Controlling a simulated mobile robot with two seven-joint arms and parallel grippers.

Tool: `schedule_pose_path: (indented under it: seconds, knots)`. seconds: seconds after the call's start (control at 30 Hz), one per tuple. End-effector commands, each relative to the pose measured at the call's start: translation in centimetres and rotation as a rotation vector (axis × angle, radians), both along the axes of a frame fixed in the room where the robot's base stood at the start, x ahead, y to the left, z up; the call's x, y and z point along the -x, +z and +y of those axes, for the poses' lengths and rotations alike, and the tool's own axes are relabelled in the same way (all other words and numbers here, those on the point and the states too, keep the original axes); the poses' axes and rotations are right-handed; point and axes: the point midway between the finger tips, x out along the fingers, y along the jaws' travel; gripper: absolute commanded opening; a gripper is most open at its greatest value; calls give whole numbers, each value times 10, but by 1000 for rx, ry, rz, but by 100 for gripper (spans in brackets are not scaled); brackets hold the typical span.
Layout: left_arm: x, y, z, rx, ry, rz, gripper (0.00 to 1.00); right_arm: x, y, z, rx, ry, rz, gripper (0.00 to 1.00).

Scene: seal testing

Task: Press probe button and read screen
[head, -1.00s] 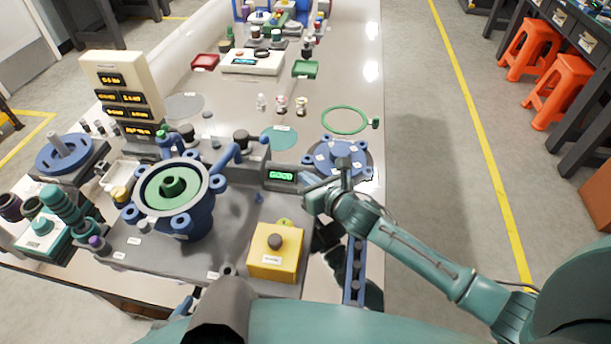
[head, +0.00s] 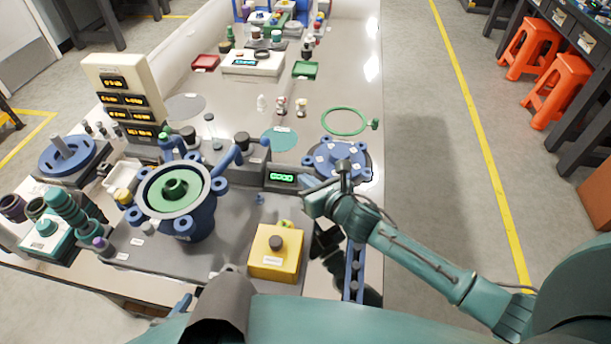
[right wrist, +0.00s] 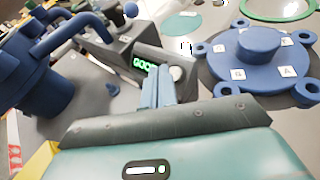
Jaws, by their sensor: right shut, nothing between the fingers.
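The probe unit is a dark grey box (right wrist: 125,45) with a small screen (head: 282,178) on its front. In the right wrist view the screen (right wrist: 145,64) shows green letters that read "GOOD". A pale round button (right wrist: 177,73) sits just right of the screen. My right gripper (head: 309,183) is shut and empty, in front of the unit's right end. In the right wrist view its blue fingertips (right wrist: 160,80) are close below the button and screen; I cannot tell whether they touch the button. My left gripper is not in view.
A blue flanged cover (head: 340,157) lies just right of the unit. A blue housing with a green top (head: 172,192) stands to the left. A yellow box with a dark knob (head: 275,262) is in front. A beige display tower (head: 118,72) stands at the back left.

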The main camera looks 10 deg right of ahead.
Motion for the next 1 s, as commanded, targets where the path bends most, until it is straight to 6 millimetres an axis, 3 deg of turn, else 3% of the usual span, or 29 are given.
schedule_pose_path:
  seconds: [0.6, 1.0]
  knots:
    - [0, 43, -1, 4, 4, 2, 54, 29, 37, 12, 0, 1, 0, 0]
    - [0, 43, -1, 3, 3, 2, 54, 31, 37, 13, -2, 1, -1, 0]
